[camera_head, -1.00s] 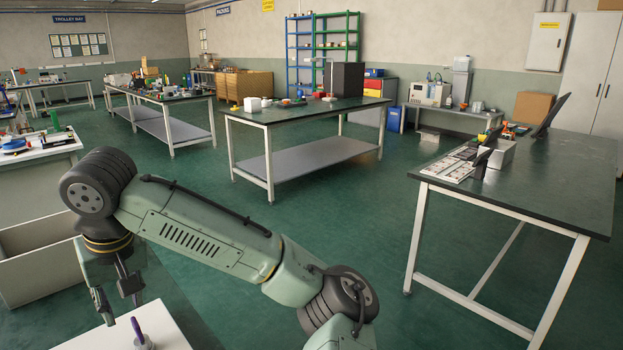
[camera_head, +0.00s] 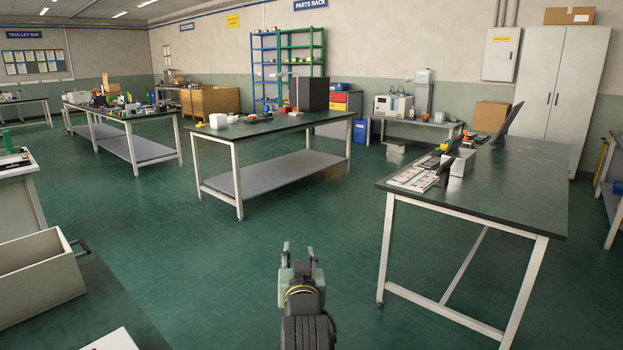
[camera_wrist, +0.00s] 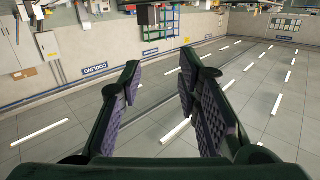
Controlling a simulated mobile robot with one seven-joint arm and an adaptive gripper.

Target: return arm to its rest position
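My gripper (camera_head: 298,253) is at the bottom middle of the head view, pointing away from me over the green floor, with my arm folded close below it. In the wrist view my gripper (camera_wrist: 158,75) shows its two padded fingers apart with nothing between them. That view is upside down relative to the room and shows the ceiling lights between and beyond the fingers. No object touches the fingers.
A dark-topped bench (camera_head: 520,190) stands at the right, with another bench (camera_head: 262,128) at the middle back. A grey open drawer (camera_head: 38,280) and a white surface (camera_head: 112,341) are at the lower left. The floor (camera_head: 240,260) around my gripper is clear.

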